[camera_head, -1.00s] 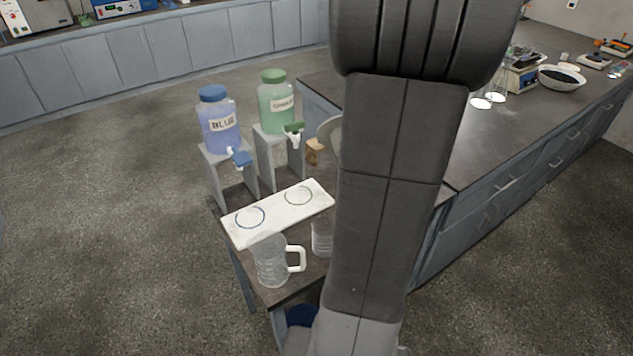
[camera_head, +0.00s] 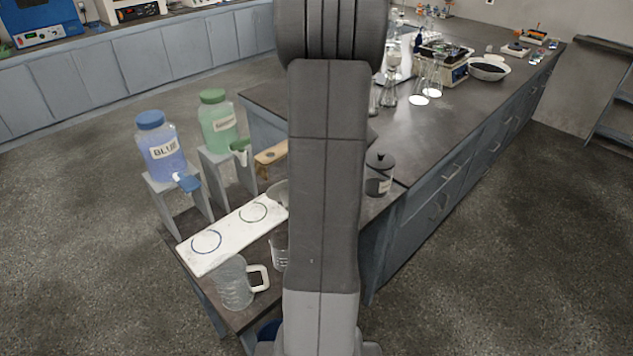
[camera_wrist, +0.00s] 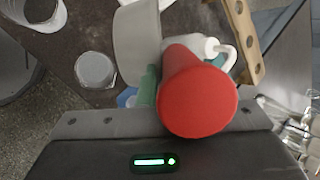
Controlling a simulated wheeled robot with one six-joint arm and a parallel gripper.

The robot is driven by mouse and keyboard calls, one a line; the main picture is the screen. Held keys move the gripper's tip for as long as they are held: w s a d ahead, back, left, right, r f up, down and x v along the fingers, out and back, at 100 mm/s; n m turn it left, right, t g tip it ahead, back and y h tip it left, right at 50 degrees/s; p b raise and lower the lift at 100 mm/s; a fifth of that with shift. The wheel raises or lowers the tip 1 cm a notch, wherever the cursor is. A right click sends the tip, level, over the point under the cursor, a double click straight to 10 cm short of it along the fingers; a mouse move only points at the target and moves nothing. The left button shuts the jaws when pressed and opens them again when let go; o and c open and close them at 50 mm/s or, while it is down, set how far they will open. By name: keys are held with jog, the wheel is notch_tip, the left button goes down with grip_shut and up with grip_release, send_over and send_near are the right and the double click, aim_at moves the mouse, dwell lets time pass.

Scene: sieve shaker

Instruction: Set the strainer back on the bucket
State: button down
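My gripper (camera_wrist: 180,118) fills the bottom of the wrist view, with a thick red handle (camera_wrist: 197,96) between its fingers, pointing end-on at the camera. A pale grey curved wall (camera_wrist: 137,42), which looks like the strainer's bowl, lies just beyond the handle; the join is hidden. In the head view a pale rounded rim (camera_head: 279,194) shows beside my arm, above the small table, probably the same strainer. A dark blue rounded thing (camera_head: 268,329), likely the bucket, shows low beside my arm, mostly hidden. My gripper is hidden in the head view.
The small table holds a clear mug (camera_head: 233,283), a beaker (camera_head: 279,250), a white board (camera_head: 228,236) with two rings, blue (camera_head: 161,155) and green (camera_head: 218,127) jugs on stands, and a wooden holed piece (camera_head: 271,156). A lidded dark jar (camera_head: 379,175) stands right of my arm.

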jog(key=shift+f, duration=1.05)
jog(key=shift+f, duration=0.15)
jog(key=c, duration=1.6)
grip_release()
